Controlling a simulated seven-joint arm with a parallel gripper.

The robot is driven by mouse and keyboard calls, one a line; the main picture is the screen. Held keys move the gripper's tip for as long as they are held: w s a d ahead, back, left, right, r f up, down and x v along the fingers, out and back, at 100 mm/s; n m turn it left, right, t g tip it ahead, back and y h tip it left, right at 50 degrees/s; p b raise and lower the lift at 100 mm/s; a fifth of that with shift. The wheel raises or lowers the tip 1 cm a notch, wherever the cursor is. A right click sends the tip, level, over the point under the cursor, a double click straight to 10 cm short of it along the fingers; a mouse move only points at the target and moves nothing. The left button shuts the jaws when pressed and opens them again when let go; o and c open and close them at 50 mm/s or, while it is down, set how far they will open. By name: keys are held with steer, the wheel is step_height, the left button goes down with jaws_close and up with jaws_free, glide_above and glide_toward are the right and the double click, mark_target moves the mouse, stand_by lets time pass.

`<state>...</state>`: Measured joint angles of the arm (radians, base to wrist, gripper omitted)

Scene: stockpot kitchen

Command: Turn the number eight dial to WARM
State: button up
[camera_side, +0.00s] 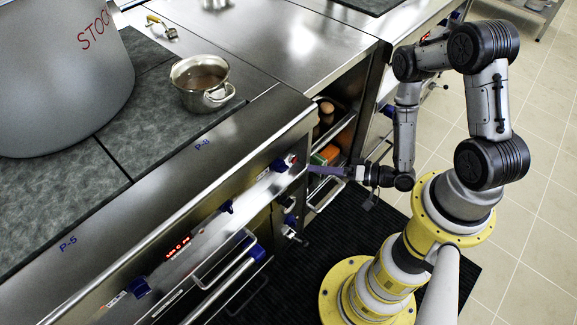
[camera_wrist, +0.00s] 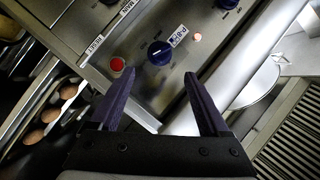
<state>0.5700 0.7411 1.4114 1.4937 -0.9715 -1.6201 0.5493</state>
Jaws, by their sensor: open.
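Blue dials sit on the stove's steel front panel. The nearest one to my gripper (camera_side: 312,169) is a blue dial (camera_side: 280,164) at the panel's right end. In the wrist view a round blue dial (camera_wrist: 160,53) shows ahead of my open fingers (camera_wrist: 160,78), apart from them, with a small white label (camera_wrist: 179,36) beside it. I cannot read a number eight or WARM there, nor the dial's setting. A red button (camera_wrist: 117,65) is left of the dial. My gripper is open with nothing between its fingers.
Two other blue dials (camera_side: 226,206) (camera_side: 139,287) and a red display (camera_side: 178,247) line the panel. A steel rail (camera_side: 225,270) stands out below. An open shelf holding eggs (camera_side: 326,108) is beside the panel. A small pot (camera_side: 200,83) and a large stockpot (camera_side: 60,80) stand on top.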

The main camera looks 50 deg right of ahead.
mark_target(284, 166)
steer(key=x, duration=1)
jaws_close()
stand_by(0.4)
